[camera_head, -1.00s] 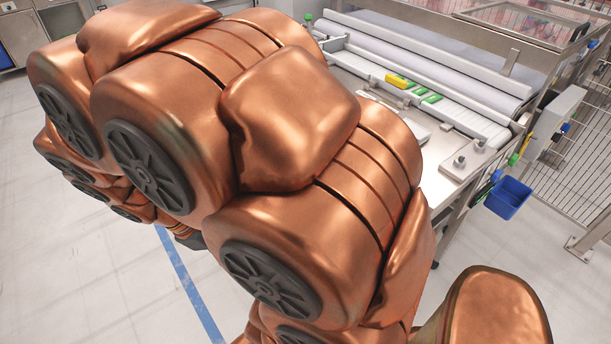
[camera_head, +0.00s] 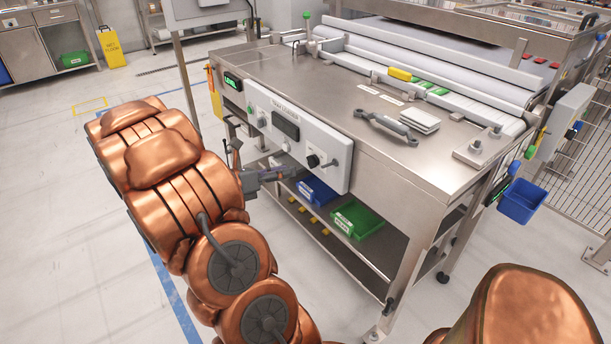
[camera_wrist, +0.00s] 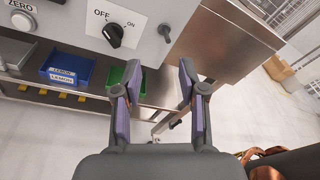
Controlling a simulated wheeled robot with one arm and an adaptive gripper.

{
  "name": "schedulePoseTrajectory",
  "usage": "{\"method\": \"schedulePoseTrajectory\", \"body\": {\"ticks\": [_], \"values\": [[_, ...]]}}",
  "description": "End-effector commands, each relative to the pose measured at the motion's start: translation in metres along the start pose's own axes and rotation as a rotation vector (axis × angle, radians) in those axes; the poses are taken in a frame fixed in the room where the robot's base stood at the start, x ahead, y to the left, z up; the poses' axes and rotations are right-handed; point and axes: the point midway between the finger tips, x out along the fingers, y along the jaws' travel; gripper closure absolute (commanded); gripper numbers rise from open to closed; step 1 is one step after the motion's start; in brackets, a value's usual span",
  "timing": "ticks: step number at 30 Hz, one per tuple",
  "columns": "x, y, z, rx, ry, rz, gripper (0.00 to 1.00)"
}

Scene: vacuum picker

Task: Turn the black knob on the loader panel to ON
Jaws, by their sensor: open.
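The black knob (camera_head: 313,161) is on the right part of the light loader panel (camera_head: 296,128) on the bench's front. In the wrist view the knob (camera_wrist: 114,36) sits below the printed OFF and ON labels. Its bar slants up to the left, towards OFF. My gripper (camera_wrist: 154,76) is open with nothing between its fingers. In the wrist view the knob lies beyond the fingertips, up and left, and nothing touches it. In the head view my gripper (camera_head: 278,173) is in front of the panel, left of and a little lower than the knob.
A small grey lever (camera_wrist: 165,32) sticks out right of the knob. A blue bin (camera_head: 317,191) and a green bin (camera_head: 356,218) stand on the shelf below. A wrench-like tool (camera_head: 386,127) lies on the bench top. The floor in front is clear.

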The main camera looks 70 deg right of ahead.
Motion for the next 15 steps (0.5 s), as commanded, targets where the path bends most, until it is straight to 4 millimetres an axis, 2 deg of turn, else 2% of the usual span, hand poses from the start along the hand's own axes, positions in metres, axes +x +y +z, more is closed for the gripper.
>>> {"method": "schedulePoseTrajectory", "body": {"ticks": [1, 6, 10, 15], "values": [[0.011, 0.018, -0.012, -0.059, -0.034, -0.001, 0.58], [0.032, 0.058, -0.02, -0.214, -0.132, 0.008, 0.58], [0.04, 0.075, -0.024, -0.284, -0.174, 0.012, 0.58], [0.048, 0.082, -0.024, -0.313, -0.192, 0.014, 0.58]]}}
